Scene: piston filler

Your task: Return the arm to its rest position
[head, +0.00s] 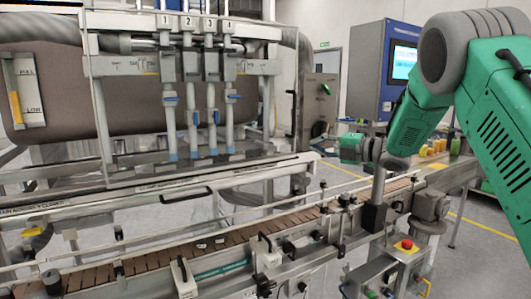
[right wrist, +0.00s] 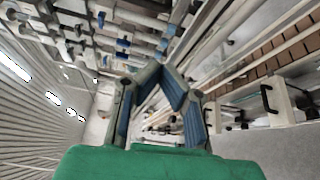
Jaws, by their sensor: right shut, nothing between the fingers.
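My right arm comes in from the upper right of the head view, bent at the elbow. Its green wrist end with the right gripper (head: 352,148) hangs in the air above the conveyor, to the right of the filler nozzles. In the right wrist view the two fingers of the right gripper (right wrist: 165,68) come together at their tips, shut and empty. The gripper appears clear of the machine. My left arm and left gripper are not in view.
The piston filler's numbered nozzles (head: 211,118) stand at left. The conveyor (head: 140,264) runs from lower left to right, with a red stop button (head: 406,245) in front. A blue cabinet (head: 370,72) stands behind my arm. Yellow and green bottles (head: 455,145) stand at far right.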

